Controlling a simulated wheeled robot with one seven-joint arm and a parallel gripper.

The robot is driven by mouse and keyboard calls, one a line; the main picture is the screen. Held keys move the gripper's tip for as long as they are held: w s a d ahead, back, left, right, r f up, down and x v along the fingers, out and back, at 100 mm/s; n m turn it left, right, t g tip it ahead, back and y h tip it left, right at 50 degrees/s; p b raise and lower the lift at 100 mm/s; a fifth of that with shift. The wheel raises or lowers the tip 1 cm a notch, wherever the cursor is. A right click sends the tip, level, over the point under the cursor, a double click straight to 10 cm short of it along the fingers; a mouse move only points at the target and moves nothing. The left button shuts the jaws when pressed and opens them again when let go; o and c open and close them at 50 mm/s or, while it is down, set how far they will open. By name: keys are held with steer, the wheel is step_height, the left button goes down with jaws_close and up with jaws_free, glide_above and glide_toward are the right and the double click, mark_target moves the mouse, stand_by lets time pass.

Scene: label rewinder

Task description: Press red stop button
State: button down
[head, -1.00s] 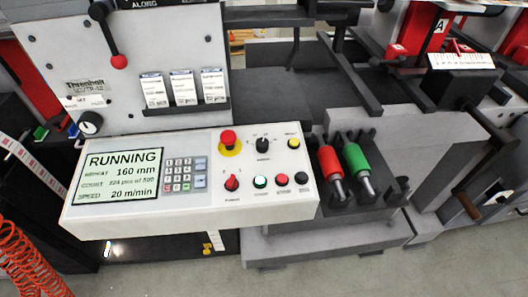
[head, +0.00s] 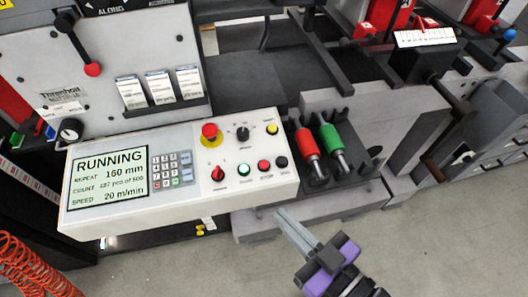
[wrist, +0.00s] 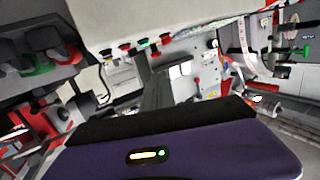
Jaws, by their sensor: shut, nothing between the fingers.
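The control panel (head: 110,215) reads RUNNING. In its lower button row, a flat red button (head: 265,166) sits between a green button (head: 241,168) and a black button (head: 281,162); its label is too small to read surely. A red mushroom button (head: 209,131) on a yellow ring stands above, left of a black selector. A red selector knob (head: 218,173) is at the row's left end. My gripper (head: 283,215) is shut and empty, below and in front of the panel's lower right edge, touching no button. The wrist view shows the buttons edge-on.
A red-handled tool (head: 306,143) and a green-handled tool (head: 330,138) stand in a dark rack right of the panel. A lever with a red knob (head: 93,69) hangs above left. A red coiled hose (head: 30,265) is at lower left. Floor in front is open.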

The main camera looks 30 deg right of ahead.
steer(key=w+a+r+m+p, duration=0.1)
steer(key=w+a+r+p, duration=0.15)
steer(key=w, duration=0.25)
steer(key=w+a+r+m+p, duration=0.1)
steer(key=w+r, duration=0.2)
steer(key=w, duration=0.2)
steer(key=r+m+g+h+p, duration=0.2)
steer(key=m+g+h+p, duration=0.5)
steer(key=m, duration=1)
glide_above(264, 165)
steer(key=s+a+b, duration=0.1)
steer(key=s+b, duration=0.2)
steer(key=g+h, duration=0.1)
steer(key=h, duration=0.1)
steer(key=shift+w+a+f, duration=0.1)
steer(key=shift+w+f, duration=0.1)
steer(key=shift+w, duration=0.05)
steer(key=f+b, duration=0.2)
steer(key=f, duration=0.1)
steer(key=w+f+b, duration=0.1)
steer(key=f+b, duration=0.1)
steer(key=f, duration=0.1)
steer(key=f+b, duration=0.2)
steer(key=shift+w+d+f, duration=0.15)
steer(key=shift+d+f, duration=0.05)
steer(key=shift+f, duration=0.2)
steer(key=shift+f+b, duration=0.1)
steer(key=shift+b, duration=0.25)
steer(key=shift+f+b, duration=0.3)
